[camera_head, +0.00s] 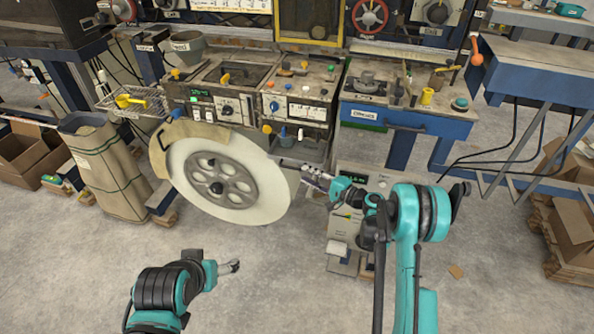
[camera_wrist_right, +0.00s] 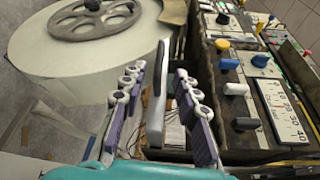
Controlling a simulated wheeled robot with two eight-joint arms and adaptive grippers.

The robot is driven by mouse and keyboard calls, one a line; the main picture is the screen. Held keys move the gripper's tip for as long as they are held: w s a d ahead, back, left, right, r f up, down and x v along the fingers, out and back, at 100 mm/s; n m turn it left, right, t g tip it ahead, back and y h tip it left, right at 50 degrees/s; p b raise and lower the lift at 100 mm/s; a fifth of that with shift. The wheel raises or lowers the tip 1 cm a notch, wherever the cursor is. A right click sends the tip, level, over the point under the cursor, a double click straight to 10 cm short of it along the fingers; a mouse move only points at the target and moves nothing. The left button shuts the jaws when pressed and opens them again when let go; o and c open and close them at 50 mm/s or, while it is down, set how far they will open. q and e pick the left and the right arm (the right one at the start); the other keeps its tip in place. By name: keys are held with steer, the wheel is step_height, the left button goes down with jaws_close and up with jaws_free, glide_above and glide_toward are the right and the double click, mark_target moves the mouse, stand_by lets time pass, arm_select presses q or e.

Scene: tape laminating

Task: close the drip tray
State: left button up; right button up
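My right gripper (camera_head: 308,172) is beside the right edge of the big white roll, below the front of the control panel. In the right wrist view, its two purple-padded fingers (camera_wrist_right: 160,110) are apart. A thin light-grey upright plate (camera_wrist_right: 158,75) stands between them, with gaps visible on both sides; it may be the drip tray's front edge or handle, but I cannot tell for sure. In the head view the tray is not clearly seen at this spot. My left gripper (camera_head: 232,266) is over the floor at lower left, away from the machine; its finger opening is unclear.
The large white roll (camera_head: 262,192) stands close left of my right gripper. The control panel (camera_head: 300,108) with knobs lies just above it. A blue bench (camera_head: 440,127) is to the right, a brown sack (camera_head: 107,170) to the left. The front floor is clear.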

steer(key=v, duration=0.3)
stand_by(0.5)
steer(key=s+a+r+n+g+h, duration=0.1)
steer(key=s+r+n+g+h, duration=0.3)
steer(key=s+r, duration=0.75)
steer(key=s+d+n+h, duration=0.3)
steer(key=s+d+h, duration=0.1)
steer(key=s, duration=0.8)
steer(key=s+d+n+h, duration=0.3)
steer(key=s+d+h, duration=0.2)
steer(key=s, duration=0.8)
